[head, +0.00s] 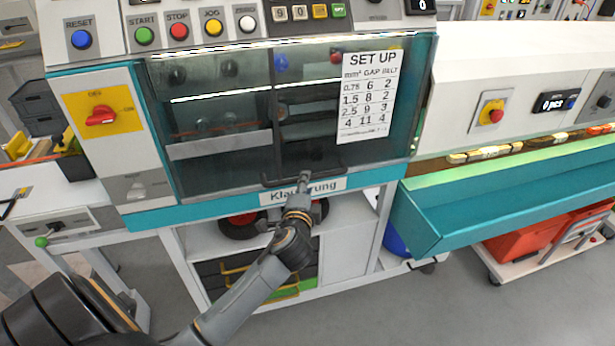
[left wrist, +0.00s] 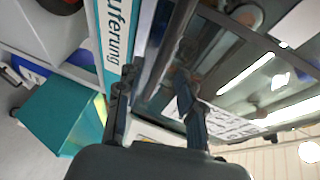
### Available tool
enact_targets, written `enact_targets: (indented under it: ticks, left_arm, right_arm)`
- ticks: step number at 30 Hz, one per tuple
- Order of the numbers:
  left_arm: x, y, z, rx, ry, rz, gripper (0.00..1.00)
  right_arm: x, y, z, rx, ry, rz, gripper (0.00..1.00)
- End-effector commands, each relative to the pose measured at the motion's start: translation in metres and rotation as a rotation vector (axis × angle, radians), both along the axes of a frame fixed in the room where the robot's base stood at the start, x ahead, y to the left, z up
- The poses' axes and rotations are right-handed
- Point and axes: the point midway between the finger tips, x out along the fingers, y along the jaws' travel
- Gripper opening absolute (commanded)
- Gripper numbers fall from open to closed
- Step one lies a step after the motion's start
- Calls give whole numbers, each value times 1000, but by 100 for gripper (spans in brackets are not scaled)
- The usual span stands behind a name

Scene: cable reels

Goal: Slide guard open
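The guard (head: 220,115) is a clear, dark-tinted panel on the front of the white and teal machine. It covers the machine's window, with reels and bars dimly visible behind it. A dark bar handle (head: 330,174) runs along its lower edge. My left gripper (head: 304,180) reaches up from below to the middle of this handle. In the left wrist view my left gripper (left wrist: 157,76) has its two fingers apart, close to the guard's lower edge. I cannot tell whether the handle lies between the fingers or touches them. My right gripper is in neither view.
A set-up sheet (head: 368,95) is on the guard's right part. A control panel with buttons (head: 180,31) is above, and a red rotary switch (head: 101,116) is at left. A teal trough (head: 500,190) juts out at right. Shelves lie below the machine.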

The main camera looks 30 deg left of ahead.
Motion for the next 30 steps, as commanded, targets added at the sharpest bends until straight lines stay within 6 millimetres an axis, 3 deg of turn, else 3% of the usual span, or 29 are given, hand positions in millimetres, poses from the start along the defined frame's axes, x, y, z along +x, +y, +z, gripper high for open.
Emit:
enact_targets:
  ticks: [7,19,20,25,30]
  left_arm:
    - [32,16,-6,-1,1,1,37]
    - [39,20,-9,-1,0,0,37]
    - [39,20,-9,-1,0,0,35]
    - [39,19,-9,-1,0,0,1]
    - [39,19,-9,-2,1,0,0]
  right_arm:
    - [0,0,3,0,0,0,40]
    - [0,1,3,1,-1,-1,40]
    - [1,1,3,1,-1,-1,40]
    - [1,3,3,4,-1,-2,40]
    - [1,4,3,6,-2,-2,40]
